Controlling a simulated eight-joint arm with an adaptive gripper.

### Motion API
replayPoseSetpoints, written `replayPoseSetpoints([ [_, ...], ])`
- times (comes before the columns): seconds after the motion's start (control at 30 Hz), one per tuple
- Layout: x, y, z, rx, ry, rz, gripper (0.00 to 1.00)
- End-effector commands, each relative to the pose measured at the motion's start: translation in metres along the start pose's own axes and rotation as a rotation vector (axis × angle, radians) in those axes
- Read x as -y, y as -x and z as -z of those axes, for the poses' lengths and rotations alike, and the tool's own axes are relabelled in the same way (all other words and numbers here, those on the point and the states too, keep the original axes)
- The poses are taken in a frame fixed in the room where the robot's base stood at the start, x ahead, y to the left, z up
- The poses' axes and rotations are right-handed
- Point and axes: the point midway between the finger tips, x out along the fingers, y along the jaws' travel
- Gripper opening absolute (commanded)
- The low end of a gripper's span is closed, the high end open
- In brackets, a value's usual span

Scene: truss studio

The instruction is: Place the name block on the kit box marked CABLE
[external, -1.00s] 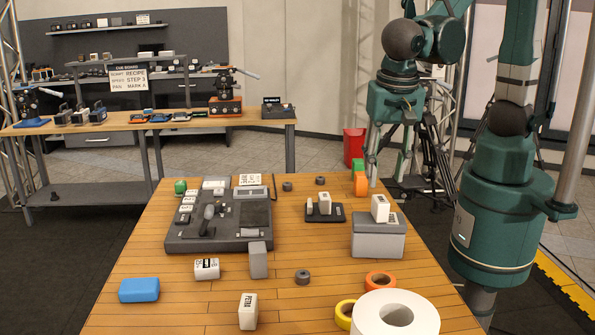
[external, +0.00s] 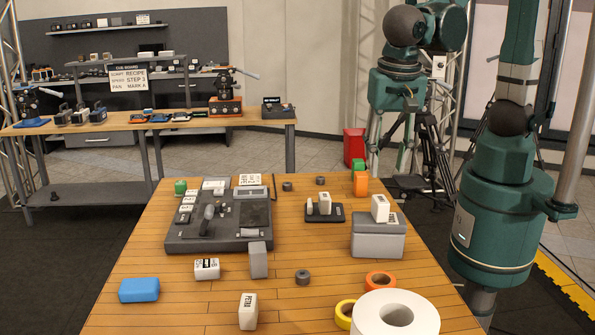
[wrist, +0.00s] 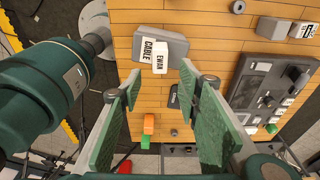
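The grey kit box (external: 377,246) stands at the right of the wooden table; in the wrist view the kit box (wrist: 176,46) carries a white label reading CABLE. A white name block (external: 380,208) stands upright on its lid. The name block (wrist: 159,64) reads EWAN in the wrist view, beside the label. My gripper (wrist: 161,80) is open, with green pads wide apart and nothing between them. It is apart from the block and box, which lie beyond the fingertips.
A grey console (external: 218,228) fills the left back. Tape rolls (external: 396,314) lie at front right. A blue block (external: 139,290) lies front left.

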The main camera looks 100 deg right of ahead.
Motion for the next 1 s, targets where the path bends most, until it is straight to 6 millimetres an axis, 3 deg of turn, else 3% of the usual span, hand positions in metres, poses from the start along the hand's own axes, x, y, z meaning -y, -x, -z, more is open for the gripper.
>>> replayPoseSetpoints([
  [0.27, 0.0, 0.001, 0.002, 0.003, 0.009, 0.003, 0.34],
  [0.47, 0.0, 0.005, 0.015, 0.022, 0.082, 0.027, 0.34],
  [1.0, -0.007, 0.031, 0.089, 0.066, 0.558, 0.227, 0.34],
])
